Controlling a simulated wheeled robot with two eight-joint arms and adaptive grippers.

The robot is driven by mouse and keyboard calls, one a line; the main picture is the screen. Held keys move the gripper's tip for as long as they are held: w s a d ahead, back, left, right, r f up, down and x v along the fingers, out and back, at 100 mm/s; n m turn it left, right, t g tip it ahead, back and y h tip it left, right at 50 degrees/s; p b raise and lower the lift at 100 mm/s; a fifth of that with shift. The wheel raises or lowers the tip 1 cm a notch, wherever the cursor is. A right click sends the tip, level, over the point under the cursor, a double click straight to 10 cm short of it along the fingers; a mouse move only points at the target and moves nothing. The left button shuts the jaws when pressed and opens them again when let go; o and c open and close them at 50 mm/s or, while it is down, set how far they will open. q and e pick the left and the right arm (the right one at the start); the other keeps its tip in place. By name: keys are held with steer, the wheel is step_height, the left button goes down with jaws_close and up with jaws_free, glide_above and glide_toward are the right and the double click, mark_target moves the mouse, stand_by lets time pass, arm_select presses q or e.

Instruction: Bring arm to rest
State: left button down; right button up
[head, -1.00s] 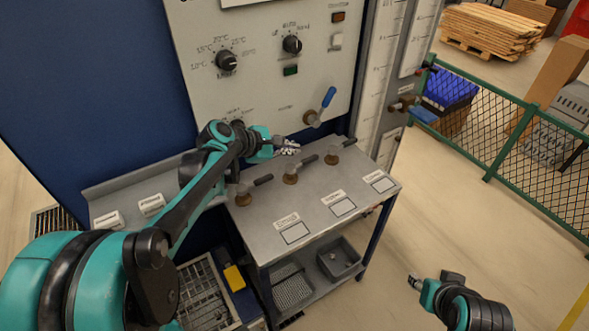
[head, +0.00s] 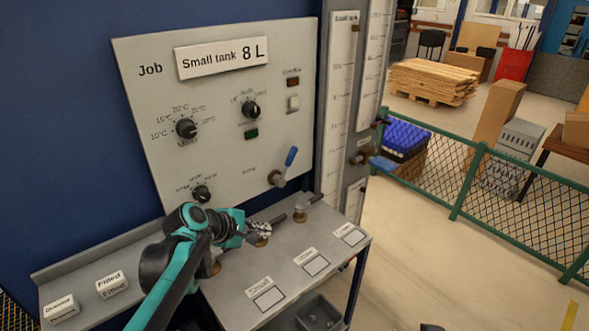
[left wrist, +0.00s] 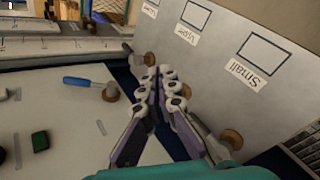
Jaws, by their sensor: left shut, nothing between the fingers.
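My left gripper (head: 264,229) is shut and empty. It hangs above the back part of the grey bench (head: 235,296), close to the middle of several brass valves with dark handles; I cannot tell whether it touches. The right-hand valve (head: 300,214) stands clear, and the left one is mostly hidden by my arm. In the left wrist view the closed fingers (left wrist: 162,78) have nothing between them, with a brass valve (left wrist: 232,138) beside them. Of my right arm, only a dark sliver (head: 432,327) shows at the bottom edge.
The control panel (head: 215,110) rises behind the bench, with knobs and a blue lever (head: 291,157). Its sign reads "Small tank 8 L". Two label blocks (head: 111,284) sit on the left shelf. A green mesh fence (head: 500,190) stands at right. Open floor lies between.

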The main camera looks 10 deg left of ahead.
arm_select(q)
steer(key=s+f+m+y, duration=0.2)
steer(key=s+f+m, duration=0.1)
steer(key=s+m, duration=0.5)
steer(key=s+d+f+m+g+y, duration=0.1)
steer(key=s+f+m+y, duration=0.2)
steer(key=s+m, duration=0.5)
steer(key=s, duration=0.3)
steer(key=shift+f+m, duration=0.3)
steer(key=shift+m, duration=0.1)
